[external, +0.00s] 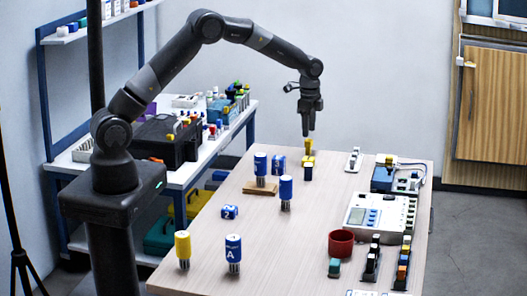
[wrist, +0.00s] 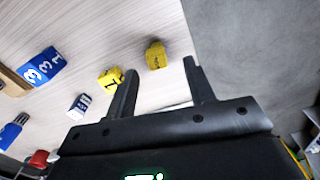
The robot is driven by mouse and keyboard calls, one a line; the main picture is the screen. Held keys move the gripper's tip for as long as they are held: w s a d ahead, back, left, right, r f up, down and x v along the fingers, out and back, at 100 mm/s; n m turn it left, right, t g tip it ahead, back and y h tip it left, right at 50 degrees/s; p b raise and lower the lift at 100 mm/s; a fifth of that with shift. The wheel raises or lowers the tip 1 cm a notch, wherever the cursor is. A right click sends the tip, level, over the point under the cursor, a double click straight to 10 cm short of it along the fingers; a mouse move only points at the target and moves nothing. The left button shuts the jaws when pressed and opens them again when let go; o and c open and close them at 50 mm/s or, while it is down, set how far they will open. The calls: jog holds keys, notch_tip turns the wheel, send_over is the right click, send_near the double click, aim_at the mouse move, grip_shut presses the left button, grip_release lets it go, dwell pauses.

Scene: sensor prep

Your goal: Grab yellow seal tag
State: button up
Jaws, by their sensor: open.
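Two small yellow pieces lie on the pale wood table near its far end. In the wrist view, one yellow piece (wrist: 155,55) shows between the finger lines, beyond the tips. The other yellow piece (wrist: 110,79), with a dark mark like a 1, is just left of the left finger. In the external view they are a yellow piece (external: 310,145) and a yellow block (external: 307,159), close together. I cannot tell which is the seal tag. My gripper (external: 308,132) points down above them, open and empty; it also shows in the wrist view (wrist: 162,66).
A blue-and-white vial (external: 308,172) stands close in front of the yellow pieces. A white device (external: 375,215) and a red cup (external: 341,243) are nearer right.

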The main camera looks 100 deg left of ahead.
aim_at(309, 140)
jog(key=f, duration=0.5)
jog(key=shift+w+d+f, duration=0.1)
jog(key=shift+d+f, duration=0.15)
jog(key=shift+f, duration=0.05)
jog(key=shift+c, duration=0.2)
jog(key=c, duration=1)
jog(key=shift+r, duration=0.15)
